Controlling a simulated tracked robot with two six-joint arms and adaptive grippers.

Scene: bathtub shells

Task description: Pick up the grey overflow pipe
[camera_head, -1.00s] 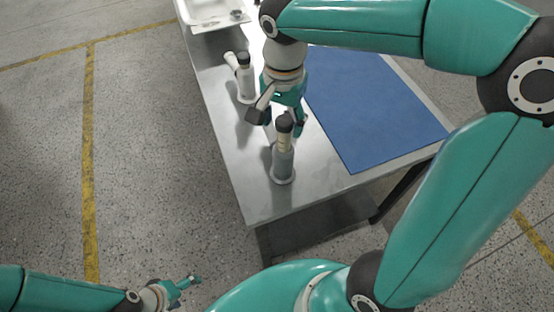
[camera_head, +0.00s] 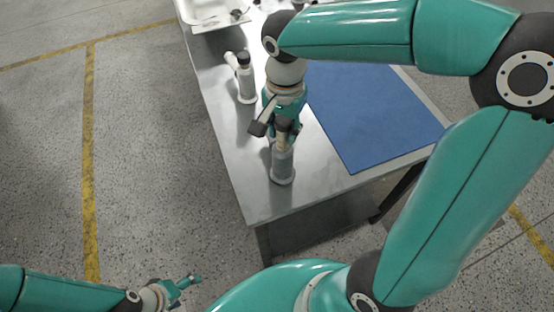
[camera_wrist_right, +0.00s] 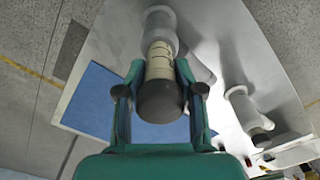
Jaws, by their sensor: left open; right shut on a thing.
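The overflow pipe (camera_head: 281,147) stands upright near the table's front end, in or on a light grey cylindrical base (camera_head: 283,167) with a round foot. In the right wrist view the pipe (camera_wrist_right: 158,62) shows a cream, ringed section and a dark grey cap. My right gripper (camera_head: 285,131) reaches down over its top. In the right wrist view its fingers (camera_wrist_right: 160,75) close on the pipe from both sides. In the head view the fingers partly hide the cap. My left gripper (camera_head: 187,289) is open and empty, low at the left, over the floor.
A second, white pipe (camera_head: 243,78) with a side branch and dark cap stands further back on the metal table (camera_head: 262,205). A blue mat (camera_head: 370,115) lies flat and empty on the right. A white tub (camera_head: 210,12) is at the far end.

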